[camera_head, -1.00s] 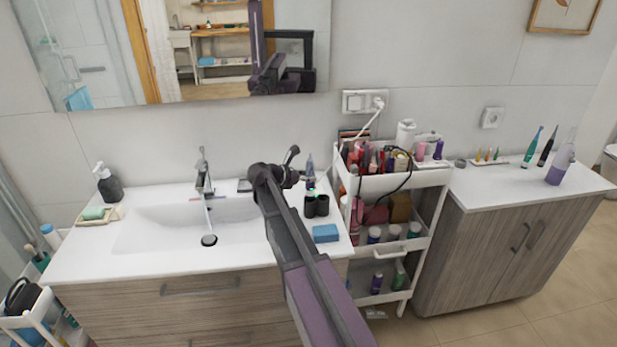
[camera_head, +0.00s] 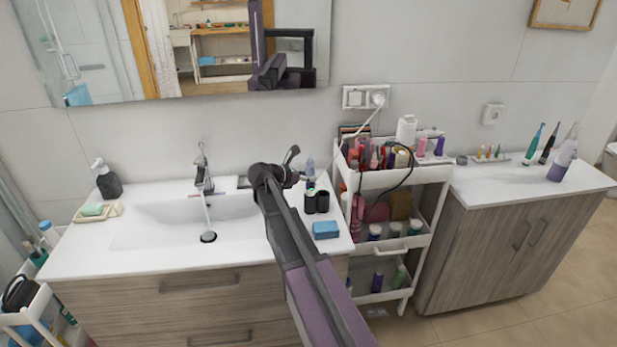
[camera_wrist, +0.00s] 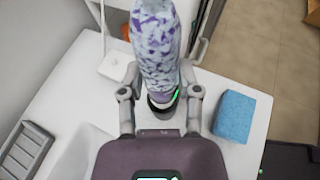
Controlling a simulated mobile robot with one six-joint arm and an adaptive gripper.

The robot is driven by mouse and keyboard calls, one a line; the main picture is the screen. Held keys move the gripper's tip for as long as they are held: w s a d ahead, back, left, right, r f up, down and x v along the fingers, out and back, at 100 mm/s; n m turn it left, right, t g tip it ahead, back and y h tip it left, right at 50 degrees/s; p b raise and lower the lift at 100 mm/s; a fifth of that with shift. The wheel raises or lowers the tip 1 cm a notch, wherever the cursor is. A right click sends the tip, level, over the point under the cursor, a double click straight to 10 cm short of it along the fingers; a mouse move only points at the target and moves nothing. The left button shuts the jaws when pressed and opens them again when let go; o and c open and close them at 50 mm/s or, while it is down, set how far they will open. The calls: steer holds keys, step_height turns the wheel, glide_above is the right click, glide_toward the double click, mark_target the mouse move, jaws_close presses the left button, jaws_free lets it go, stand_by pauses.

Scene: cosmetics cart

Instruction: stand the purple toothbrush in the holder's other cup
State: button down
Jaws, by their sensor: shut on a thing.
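The purple toothbrush, patterned in purple and white, fills the upper middle of the wrist view (camera_wrist: 156,45). My gripper (camera_wrist: 160,93) is shut on it, one finger at each side. Its lower end is over or in a dark round cup of the holder (camera_wrist: 162,108); I cannot tell which. In the head view, the black two-cup holder (camera_head: 317,203) stands on the sink counter, right of my gripper (camera_head: 288,168). The pale upper part of the toothbrush (camera_head: 310,168) rises above the holder, close to upright. A small green strip (camera_wrist: 175,96) shows beside its lower end.
A blue sponge (camera_head: 326,230) lies in front of the holder, and right of my gripper in the wrist view (camera_wrist: 234,116). The white sink basin (camera_head: 165,230) is to the left. A crowded white cart (camera_head: 437,176) stands close on the right. The wall is behind.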

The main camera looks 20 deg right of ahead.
mark_target(308, 194)
steer(key=shift+f+b, duration=3.1)
steer(key=shift+f, duration=0.05)
stand_by(0.4)
steer(key=shift+c, duration=1.1)
jaws_free()
steer(key=shift+r, duration=0.15)
step_height(308, 194, up, 14)
steer(key=p, duration=1.4)
steer(key=s+a+f+m+g+y+p, duration=0.1)
steer(key=a+f+y, duration=0.3)
steer(key=a, duration=0.5)
steer(key=a+f+g+y+p, duration=0.1)
steer(key=a+f+y, duration=0.3)
steer(key=a, duration=0.5)
steer(key=shift+s+a+m+g+y+p, duration=0.2)
steer(key=shift+s+m+g+y+p, duration=0.15)
steer(key=shift+y, duration=0.55)
